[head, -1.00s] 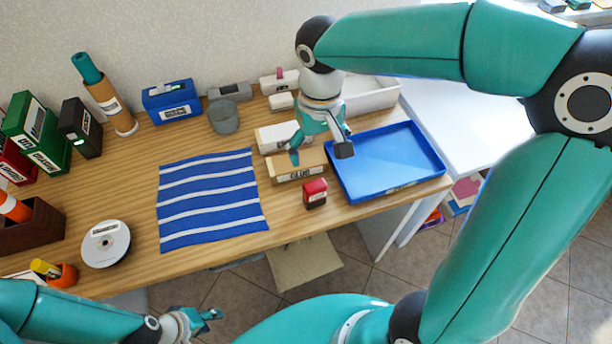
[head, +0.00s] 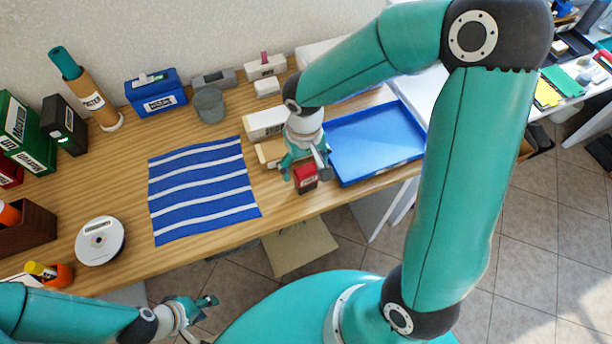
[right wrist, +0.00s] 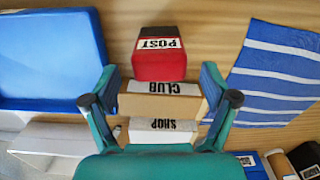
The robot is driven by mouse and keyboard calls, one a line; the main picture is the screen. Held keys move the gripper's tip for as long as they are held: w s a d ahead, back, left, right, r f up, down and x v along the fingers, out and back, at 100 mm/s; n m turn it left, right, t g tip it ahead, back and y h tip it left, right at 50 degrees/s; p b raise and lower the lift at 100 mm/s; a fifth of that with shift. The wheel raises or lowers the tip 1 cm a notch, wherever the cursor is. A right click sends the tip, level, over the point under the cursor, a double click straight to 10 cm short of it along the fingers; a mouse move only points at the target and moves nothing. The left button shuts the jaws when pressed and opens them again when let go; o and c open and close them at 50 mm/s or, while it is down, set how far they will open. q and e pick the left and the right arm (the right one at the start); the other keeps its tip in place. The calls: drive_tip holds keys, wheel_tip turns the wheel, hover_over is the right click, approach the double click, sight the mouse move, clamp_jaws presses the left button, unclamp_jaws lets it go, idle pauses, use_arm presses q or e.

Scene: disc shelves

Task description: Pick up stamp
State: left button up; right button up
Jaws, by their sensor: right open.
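The red stamp (head: 306,176) stands on the wooden table near its front edge. In the right wrist view the red stamp (right wrist: 159,66), with a white POST label, lies ahead between the lines of the fingers. My right gripper (head: 303,164) is open and empty, close above and behind the stamp. Its spread fingers also show in the right wrist view (right wrist: 160,76).
A blue tray (head: 372,150) lies right of the stamp, and a blue-and-white striped cloth (head: 203,190) lies to its left. A white box (head: 265,124) stands behind. A disc stack (head: 99,241) sits at the left. Bare wood shows left of the cloth.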

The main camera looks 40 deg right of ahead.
drive_tip(key=f, duration=0.3)
drive_tip(key=shift+s+f, duration=0.35)
drive_tip(key=shift+s, duration=0.05)
drive_tip(key=shift+w+f, duration=0.1)
drive_tip(key=shift+f, duration=0.3)
drive_tip(key=c, duration=1.2)
drive_tip(key=shift+c, duration=0.2)
wheel_tip(320, 180, up, 20)
